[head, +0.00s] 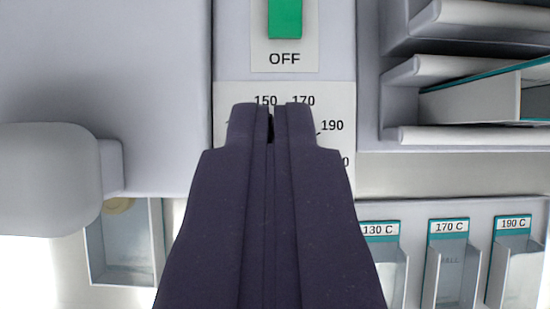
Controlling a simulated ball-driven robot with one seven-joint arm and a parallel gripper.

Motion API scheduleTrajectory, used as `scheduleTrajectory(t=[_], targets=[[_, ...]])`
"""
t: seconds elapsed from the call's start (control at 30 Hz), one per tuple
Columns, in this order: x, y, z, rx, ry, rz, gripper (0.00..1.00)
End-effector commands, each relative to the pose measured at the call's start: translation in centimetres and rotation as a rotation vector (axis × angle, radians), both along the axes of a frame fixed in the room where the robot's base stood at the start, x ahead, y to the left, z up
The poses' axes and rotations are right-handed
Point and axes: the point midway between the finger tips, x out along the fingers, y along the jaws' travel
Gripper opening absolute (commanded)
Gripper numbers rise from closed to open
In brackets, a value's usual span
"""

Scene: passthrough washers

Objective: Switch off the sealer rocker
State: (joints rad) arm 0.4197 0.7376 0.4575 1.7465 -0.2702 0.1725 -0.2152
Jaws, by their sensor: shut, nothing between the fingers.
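The green rocker (285,17) is at the top of the head view, cut off by the upper edge. It sits on a pale plate (260,58) with the word OFF printed below it. The upper part of the rocker is out of view, so I cannot tell its position. My gripper (270,110) is shut and empty, pointing up the picture. Its tips are below the rocker and the OFF label, in front of a dial scale (332,126) marked 150, 170 and 190. The gripper hides the middle of that scale.
A rounded grey handle-like part (50,180) juts out at the left. Shelves (470,75) stand at the upper right. Holders labelled 130 C (380,230), 170 C (447,227) and 190 C (513,224) are at the lower right. An open tray (126,278) is at the lower left.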

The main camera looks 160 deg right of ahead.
Motion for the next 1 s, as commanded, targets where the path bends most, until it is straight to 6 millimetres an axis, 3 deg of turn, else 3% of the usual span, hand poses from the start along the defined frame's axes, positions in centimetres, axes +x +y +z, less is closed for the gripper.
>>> scheduleTrajectory(t=[0.23, 0.8, 0.9, 0.97, 1.0], targets=[[-2.0, -0.7, 1.5, -0.001, 0.000, 0.001, 0.00], [-1.9, -0.8, 2.1, -0.012, -0.014, -0.005, 0.00], [-0.9, -1.2, 4.9, -0.054, -0.070, -0.032, 0.00], [-0.3, -1.2, 8.3, -0.087, -0.132, -0.059, 0.00], [-0.2, -1.1, 11.4, -0.104, -0.185, -0.085, 0.00]])
